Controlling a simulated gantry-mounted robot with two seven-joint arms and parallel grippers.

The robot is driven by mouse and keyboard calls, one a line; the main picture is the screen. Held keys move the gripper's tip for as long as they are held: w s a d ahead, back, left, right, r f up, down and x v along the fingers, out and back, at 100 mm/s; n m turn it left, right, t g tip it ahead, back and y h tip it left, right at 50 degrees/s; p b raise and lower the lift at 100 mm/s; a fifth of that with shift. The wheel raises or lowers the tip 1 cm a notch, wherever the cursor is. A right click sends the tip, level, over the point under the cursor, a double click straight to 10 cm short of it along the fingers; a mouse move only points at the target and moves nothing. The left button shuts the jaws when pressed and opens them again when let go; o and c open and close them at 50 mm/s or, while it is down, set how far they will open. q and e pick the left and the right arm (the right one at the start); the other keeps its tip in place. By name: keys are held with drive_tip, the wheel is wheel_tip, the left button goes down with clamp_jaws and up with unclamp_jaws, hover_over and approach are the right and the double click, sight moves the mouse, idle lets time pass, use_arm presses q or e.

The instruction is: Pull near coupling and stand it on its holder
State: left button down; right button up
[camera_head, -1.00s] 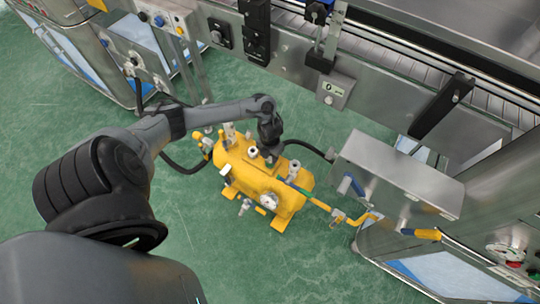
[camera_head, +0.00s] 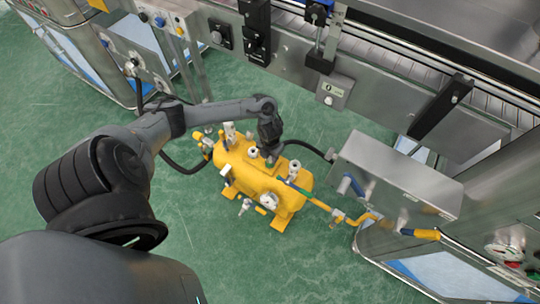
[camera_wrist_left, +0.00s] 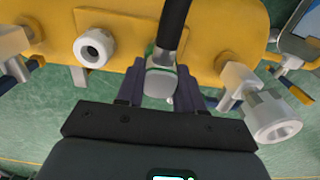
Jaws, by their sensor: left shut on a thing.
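My left gripper (camera_head: 271,160) is over the top of the yellow tank (camera_head: 290,206). In the left wrist view its two dark fingers (camera_wrist_left: 161,92) are shut on a pale grey coupling (camera_wrist_left: 161,82), with a black hose (camera_wrist_left: 172,28) running from it. The coupling is low at the tank; whether it is still seated there I cannot tell. In the head view the gripper mostly hides it, and the black hose (camera_head: 308,147) runs right towards a steel box. I cannot make out the holder for certain. My right gripper is not in view.
A steel box (camera_head: 395,180) with blue and yellow handles is at right, the conveyor frame behind. Green floor (camera_head: 230,265) is clear in front.

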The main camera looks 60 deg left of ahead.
use_arm(q)
drive_tip(key=shift+f, duration=0.1)
drive_tip(key=c, duration=0.6)
unclamp_jaws()
wheel_tip(320, 180, up, 11)
drive_tip(key=p, duration=0.5)
drive_tip(key=shift+s+f, duration=0.1)
